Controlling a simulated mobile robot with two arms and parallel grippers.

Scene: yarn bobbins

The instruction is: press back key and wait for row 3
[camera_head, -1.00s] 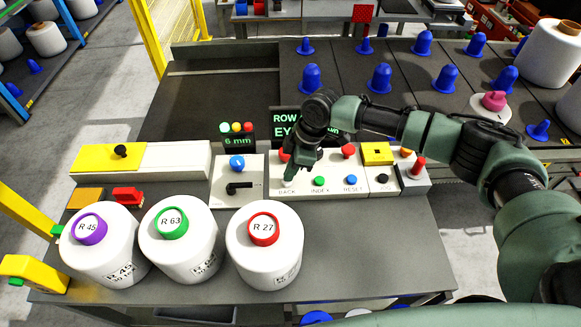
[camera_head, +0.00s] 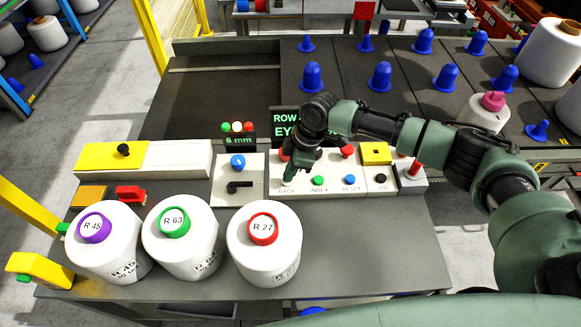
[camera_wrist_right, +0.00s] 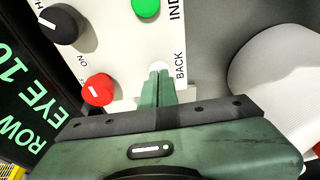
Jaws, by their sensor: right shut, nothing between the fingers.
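My right gripper (camera_head: 288,178) is shut with nothing between its fingers, pointing down at the BACK key on the white control panel (camera_head: 300,190). In the right wrist view the shut fingertips (camera_wrist_right: 159,75) are at the pale BACK key (camera_wrist_right: 159,67), covering part of it; they look in contact, but how far the key is pressed cannot be told. The dark display (camera_head: 285,123) shows green text "ROW" and "EYE"; my arm hides the row number in the head view. The wrist view shows "EYE 10" on the display (camera_wrist_right: 25,95), with the row number cut off. My left gripper is not in view.
The green INDEX (camera_head: 319,180) and blue RESET (camera_head: 350,180) keys lie right of BACK. A red knob (camera_wrist_right: 98,89) and black knob (camera_wrist_right: 62,24) are close by. Bobbins R 45 (camera_head: 128,262), R 63 (camera_head: 205,262) and R 27 (camera_head: 286,258) stand in front.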

